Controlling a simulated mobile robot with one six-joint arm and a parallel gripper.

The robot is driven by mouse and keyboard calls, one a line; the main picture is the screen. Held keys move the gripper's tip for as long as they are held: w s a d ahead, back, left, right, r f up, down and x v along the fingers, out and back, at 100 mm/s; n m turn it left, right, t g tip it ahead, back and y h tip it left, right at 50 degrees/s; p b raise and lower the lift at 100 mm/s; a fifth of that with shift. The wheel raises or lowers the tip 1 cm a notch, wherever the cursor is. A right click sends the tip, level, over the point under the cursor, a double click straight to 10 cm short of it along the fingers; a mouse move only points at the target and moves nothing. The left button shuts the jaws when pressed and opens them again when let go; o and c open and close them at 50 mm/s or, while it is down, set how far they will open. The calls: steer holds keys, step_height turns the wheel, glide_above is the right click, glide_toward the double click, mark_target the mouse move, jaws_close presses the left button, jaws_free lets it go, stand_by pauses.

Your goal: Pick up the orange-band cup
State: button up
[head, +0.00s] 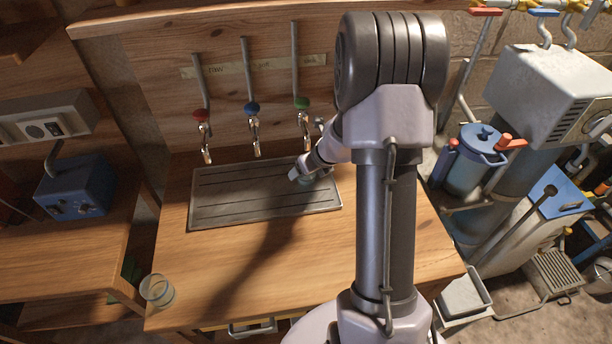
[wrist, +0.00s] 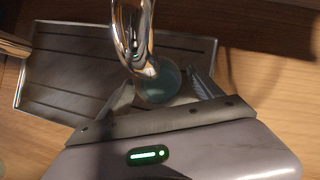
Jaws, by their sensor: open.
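A small teal-looking cup (wrist: 158,88) stands on the drip tray (wrist: 60,98) beneath a chrome tap. My gripper (wrist: 162,82) is open, with one finger on each side of this cup, and I cannot tell whether they touch it. In the head view the cup (head: 306,182) is mostly hidden by my gripper (head: 303,172) at the tray's right end. Its band colour does not show clearly. A clear glass cup (head: 157,290) stands at the front left corner of the wooden counter; no orange band can be made out on it either.
Taps with red (head: 200,115), blue (head: 252,108) and green (head: 301,103) knobs hang over the tray. The chrome spout (wrist: 132,35) comes close above the cup by my gripper. A blue jug (head: 470,165) stands at right. The counter's front middle is clear.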

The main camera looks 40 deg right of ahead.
steer(key=shift+s+r, duration=0.1)
steer(key=shift+r, duration=0.05)
steer(key=shift+c, duration=0.8)
jaws_close()
